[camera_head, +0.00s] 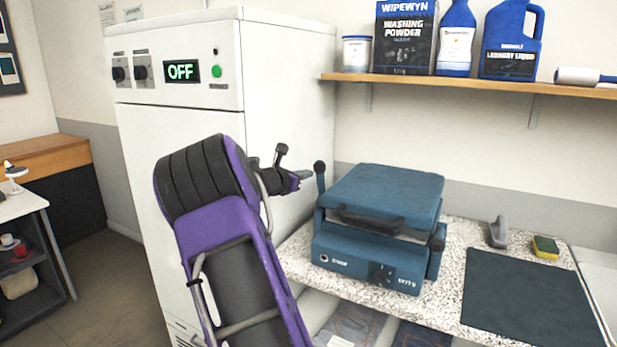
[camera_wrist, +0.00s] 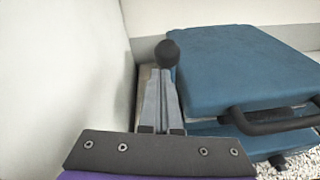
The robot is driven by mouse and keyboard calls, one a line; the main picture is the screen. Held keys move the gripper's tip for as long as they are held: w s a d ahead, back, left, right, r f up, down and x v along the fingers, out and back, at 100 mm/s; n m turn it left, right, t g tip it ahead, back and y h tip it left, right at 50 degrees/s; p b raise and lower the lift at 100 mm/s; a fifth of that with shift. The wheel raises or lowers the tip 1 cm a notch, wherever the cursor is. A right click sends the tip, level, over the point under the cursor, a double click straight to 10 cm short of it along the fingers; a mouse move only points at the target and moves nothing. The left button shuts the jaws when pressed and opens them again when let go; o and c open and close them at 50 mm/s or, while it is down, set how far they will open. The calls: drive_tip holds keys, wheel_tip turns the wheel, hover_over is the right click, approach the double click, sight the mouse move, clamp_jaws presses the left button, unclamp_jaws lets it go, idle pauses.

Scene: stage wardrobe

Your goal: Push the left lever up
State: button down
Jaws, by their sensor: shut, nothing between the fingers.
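A blue press with a lid (camera_head: 385,190) stands on the speckled counter; the lid also fills the right of the wrist view (camera_wrist: 240,70). The left lever (camera_head: 320,168) is a short arm with a round black knob, standing up at the press's left side. Its knob (camera_wrist: 167,53) shows in the wrist view just beyond my fingertips. My gripper (camera_head: 307,174) is shut and empty, pointing at the lever from the left. Its grey fingers (camera_wrist: 163,76) lie together below the knob, hiding most of the lever's arm. I cannot tell whether they touch it.
A tall white cabinet (camera_head: 285,100) with an OFF display stands close to my arm on the left. A wooden shelf (camera_head: 460,84) with laundry bottles is above the press. A dark mat (camera_head: 530,300), an iron-like grey tool (camera_head: 498,234) and a sponge (camera_head: 545,247) lie on the right.

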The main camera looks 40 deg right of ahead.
drive_tip(key=a+r+p, duration=0.1)
drive_tip(key=a+r, duration=0.5)
drive_tip(key=r, duration=0.2)
drive_tip(key=shift+s, duration=0.3)
drive_tip(key=shift+a+f, duration=0.1)
